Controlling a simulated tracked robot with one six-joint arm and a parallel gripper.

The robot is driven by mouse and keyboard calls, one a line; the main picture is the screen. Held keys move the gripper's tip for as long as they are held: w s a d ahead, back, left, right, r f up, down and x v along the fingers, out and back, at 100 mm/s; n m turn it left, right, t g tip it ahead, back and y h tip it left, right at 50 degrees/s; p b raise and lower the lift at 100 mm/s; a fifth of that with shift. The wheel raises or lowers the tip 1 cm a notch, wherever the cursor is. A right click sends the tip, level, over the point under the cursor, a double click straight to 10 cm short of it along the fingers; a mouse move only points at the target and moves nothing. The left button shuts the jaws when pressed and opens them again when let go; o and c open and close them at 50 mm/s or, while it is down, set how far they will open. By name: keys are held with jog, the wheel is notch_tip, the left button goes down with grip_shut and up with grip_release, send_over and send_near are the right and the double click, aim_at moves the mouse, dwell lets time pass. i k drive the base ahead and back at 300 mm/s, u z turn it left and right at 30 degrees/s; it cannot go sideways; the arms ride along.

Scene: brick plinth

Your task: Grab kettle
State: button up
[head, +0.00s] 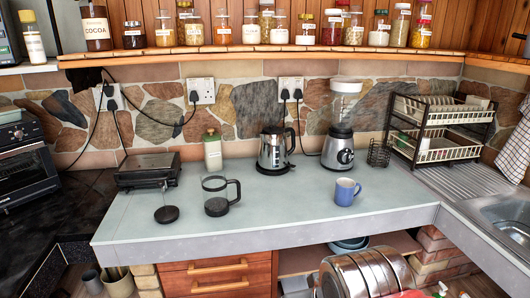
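The kettle (273,151) is a shiny metal jug with a black handle on its right side and a black base. It stands upright at the back of the pale counter (262,216), near the stone wall. The blender is to its right and a pale bottle is to its left. The front of the kettle is unobstructed in the head view. My gripper is not in view.
A glass coffee press (219,194), its black lid (166,214) and a blue mug (346,191) stand nearer the front edge. A blender (339,146), bottle (213,150) and grill (148,171) flank the kettle. The counter's middle front is clear.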

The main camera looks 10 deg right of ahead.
aim_at(279, 147)
jog(key=u, duration=3.55)
jog(key=k, duration=1.55)
jog(key=z, duration=0.05)
